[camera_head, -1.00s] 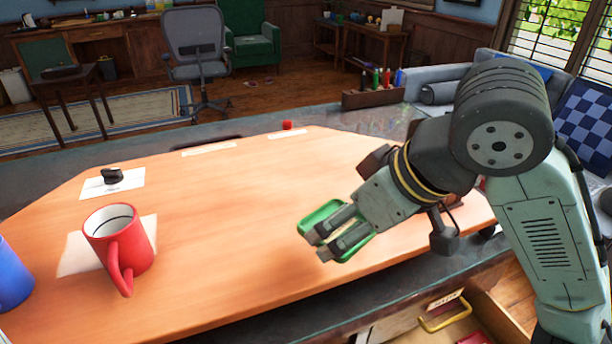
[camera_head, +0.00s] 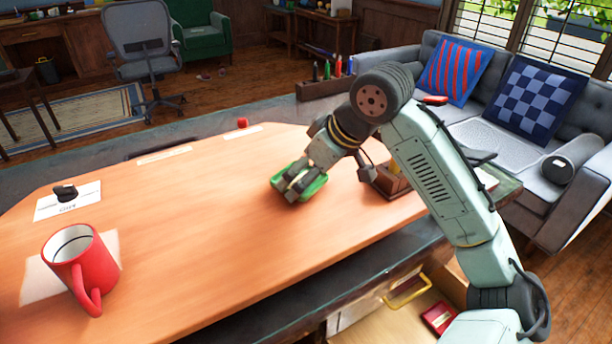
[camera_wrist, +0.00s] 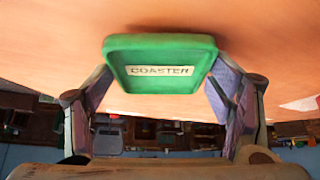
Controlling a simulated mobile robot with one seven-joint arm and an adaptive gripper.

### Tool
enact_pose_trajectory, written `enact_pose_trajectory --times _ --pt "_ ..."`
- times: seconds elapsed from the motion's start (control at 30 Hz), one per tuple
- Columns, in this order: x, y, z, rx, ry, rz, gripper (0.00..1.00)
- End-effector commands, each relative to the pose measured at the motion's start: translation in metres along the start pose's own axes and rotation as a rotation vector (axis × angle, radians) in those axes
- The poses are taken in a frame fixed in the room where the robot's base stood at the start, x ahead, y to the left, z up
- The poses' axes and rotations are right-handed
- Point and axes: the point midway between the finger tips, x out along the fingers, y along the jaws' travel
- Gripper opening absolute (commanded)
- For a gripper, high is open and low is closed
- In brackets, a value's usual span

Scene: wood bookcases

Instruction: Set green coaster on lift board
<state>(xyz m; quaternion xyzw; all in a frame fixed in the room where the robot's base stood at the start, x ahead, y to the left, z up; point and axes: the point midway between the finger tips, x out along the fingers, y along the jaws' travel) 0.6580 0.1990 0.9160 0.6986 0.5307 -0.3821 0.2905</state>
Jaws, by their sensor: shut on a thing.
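The green coaster (camera_head: 313,187) is a small square tray-like piece. My gripper (camera_head: 290,190) is shut on it, over the right part of the orange wooden board (camera_head: 190,215). In the wrist view the coaster (camera_wrist: 162,84), labelled "COASTER", sits between my two fingers (camera_wrist: 162,95), which press its sides. The wood surface is close to it; I cannot tell whether they touch. I see no label naming the lift board; the orange board is the only large board in view.
A red mug (camera_head: 88,270) stands on a white card at the left. A black object (camera_head: 65,193) lies on another card. A small red piece (camera_head: 242,122) is at the far edge. A wooden holder (camera_head: 385,183) is just right of my gripper. The board's middle is clear.

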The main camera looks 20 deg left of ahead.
Motion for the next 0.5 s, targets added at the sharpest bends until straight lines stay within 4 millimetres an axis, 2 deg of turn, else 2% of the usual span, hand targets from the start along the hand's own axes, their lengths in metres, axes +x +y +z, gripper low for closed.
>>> enact_pose_trajectory --times 0.1,0.47,0.5 --pt "0.009 -0.0001 0.0063 0.002 0.001 -0.001 0.45" --pt "0.0137 -0.0005 0.0089 0.001 0.001 -0.001 0.45" --pt "0.013 -0.0004 0.0085 0.0 0.001 0.0 0.77"
